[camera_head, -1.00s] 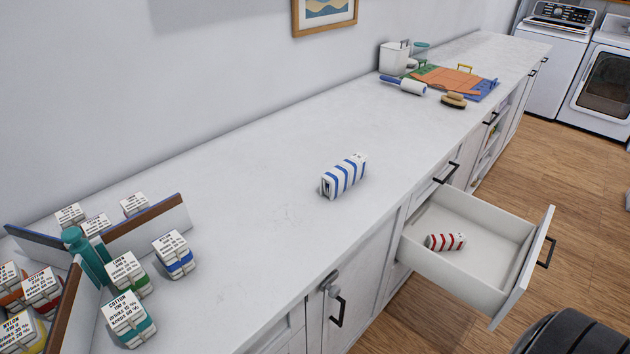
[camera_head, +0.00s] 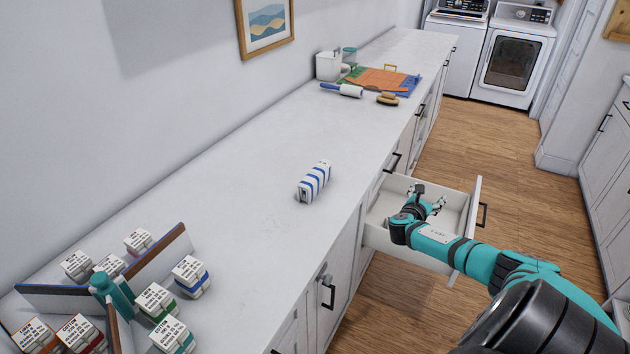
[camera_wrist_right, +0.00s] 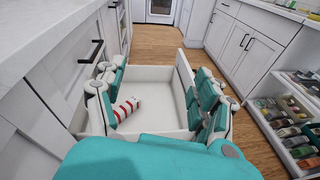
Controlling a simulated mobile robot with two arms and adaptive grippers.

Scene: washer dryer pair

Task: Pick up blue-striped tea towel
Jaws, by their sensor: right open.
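The blue-striped tea towel (camera_head: 314,182) is a white roll with blue bands, lying on the white counter. My right gripper (camera_head: 428,196) is over the open drawer, to the right of the towel and apart from it. It is open and empty. In the right wrist view its two fingers (camera_wrist_right: 159,108) spread on either side of the drawer's inside. The blue-striped towel is not in the right wrist view. My left gripper is not in view.
The open drawer (camera_head: 465,208) juts out from the counter front. A red-striped roll (camera_wrist_right: 126,109) lies in it. Labelled bundles (camera_head: 190,275) and brown-topped dividers (camera_head: 150,252) stand at the near left. A lint roller (camera_head: 342,90) and brush (camera_head: 387,99) lie farther back. Counter around the towel is clear.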

